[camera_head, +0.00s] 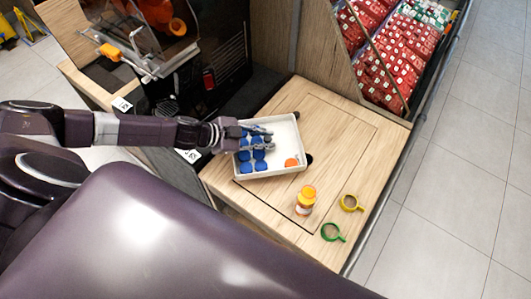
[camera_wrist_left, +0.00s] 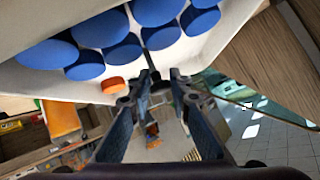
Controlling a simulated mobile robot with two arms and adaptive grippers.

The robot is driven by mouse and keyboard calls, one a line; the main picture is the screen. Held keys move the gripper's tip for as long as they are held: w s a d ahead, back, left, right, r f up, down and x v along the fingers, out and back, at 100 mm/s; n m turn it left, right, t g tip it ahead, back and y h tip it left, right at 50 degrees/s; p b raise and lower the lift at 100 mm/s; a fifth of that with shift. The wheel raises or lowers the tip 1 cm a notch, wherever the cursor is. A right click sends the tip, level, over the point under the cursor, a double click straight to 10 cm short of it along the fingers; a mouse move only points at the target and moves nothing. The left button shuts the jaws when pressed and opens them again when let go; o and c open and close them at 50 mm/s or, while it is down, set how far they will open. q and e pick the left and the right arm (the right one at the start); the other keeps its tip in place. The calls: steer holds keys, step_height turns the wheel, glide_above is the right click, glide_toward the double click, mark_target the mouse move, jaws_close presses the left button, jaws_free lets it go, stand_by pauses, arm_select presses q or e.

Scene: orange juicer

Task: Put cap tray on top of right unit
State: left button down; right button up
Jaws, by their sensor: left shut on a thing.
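The cap tray (camera_head: 285,132) is a white, shallow rectangular tray. It holds several blue caps (camera_head: 259,155) at its left and one orange cap (camera_head: 291,162) at its lower right. My left gripper (camera_head: 241,136) reaches in from the left and is shut on the tray's left side. In the left wrist view the fingers (camera_wrist_left: 156,82) meet at the edge of the tray (camera_wrist_left: 222,38). The tray is over the wooden top of the right unit (camera_head: 335,128); I cannot tell whether it touches it. My right gripper is not in view.
An orange-capped bottle (camera_head: 305,202), a yellow ring with a handle (camera_head: 351,203) and a green one (camera_head: 332,232) lie on the wooden top in front of the tray. The dark juicer (camera_head: 205,70) stands behind left. The wooden top is clear at right.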

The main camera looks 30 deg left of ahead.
mark_target(241, 155)
arm_select(q)
step_height(241, 155, down, 6)
steer(key=shift+f+b, duration=0.1)
steer(key=shift+b, duration=0.2)
steer(key=c, duration=1.8)
jaws_free()
steer(key=shift+o, duration=0.2)
steer(key=b+v, duration=0.1)
steer(key=v, duration=0.8)
steer(key=shift+s+a, duration=0.15)
steer(key=shift+s, duration=0.2)
steer(key=shift+r+v, duration=0.25)
steer(key=shift+v, duration=1)
steer(key=shift+w, duration=0.2)
